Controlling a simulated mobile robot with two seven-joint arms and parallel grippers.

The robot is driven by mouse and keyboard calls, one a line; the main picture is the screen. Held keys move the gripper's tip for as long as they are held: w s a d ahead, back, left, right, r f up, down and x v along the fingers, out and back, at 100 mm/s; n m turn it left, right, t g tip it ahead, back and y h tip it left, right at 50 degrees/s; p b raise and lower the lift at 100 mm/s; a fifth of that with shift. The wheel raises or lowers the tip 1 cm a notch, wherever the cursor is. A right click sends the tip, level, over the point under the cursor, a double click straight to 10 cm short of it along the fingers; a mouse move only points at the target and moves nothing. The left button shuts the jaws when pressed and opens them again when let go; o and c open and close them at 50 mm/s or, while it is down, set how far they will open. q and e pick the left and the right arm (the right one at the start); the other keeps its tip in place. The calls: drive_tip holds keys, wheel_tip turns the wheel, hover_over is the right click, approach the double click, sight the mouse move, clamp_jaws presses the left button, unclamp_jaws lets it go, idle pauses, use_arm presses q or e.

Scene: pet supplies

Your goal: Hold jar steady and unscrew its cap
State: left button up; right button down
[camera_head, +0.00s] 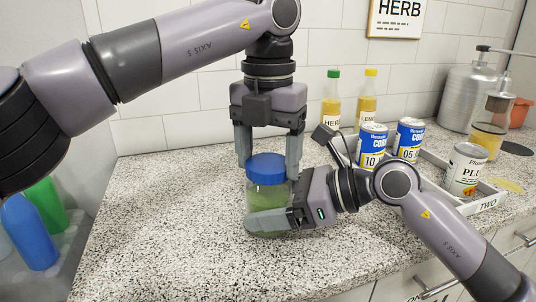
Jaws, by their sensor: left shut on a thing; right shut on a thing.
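The jar (256,197) is clear with green contents and stands upright on the speckled counter. Its blue cap (266,167) sits on top. My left gripper (268,158) comes down from above, with its fingers on both sides of the cap, shut on it. My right gripper (262,221) reaches in from the right and is shut on the jar's lower body; its near finger lies across the jar's front. The far finger is hidden behind the jar.
A white tray (486,205) marked "TWO" stands at the right with several cans, among them a "PLU" can (465,170). Two yellow bottles (366,97) and a metal dispenser (468,95) stand near the wall. The counter (160,220) is clear left of the jar.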

use_arm(q)
drive_tip(key=n, duration=0.4)
drive_tip(key=shift+n, duration=0.4)
drive_tip(key=n, duration=0.4)
drive_tip(key=shift+n, duration=0.3)
drive_tip(key=n, duration=0.4)
drive_tip(key=shift+n, duration=0.3)
drive_tip(key=n, duration=0.3)
drive_tip(key=shift+n, duration=0.3)
drive_tip(key=shift+r, duration=0.25)
drive_tip(key=shift+r, duration=0.9)
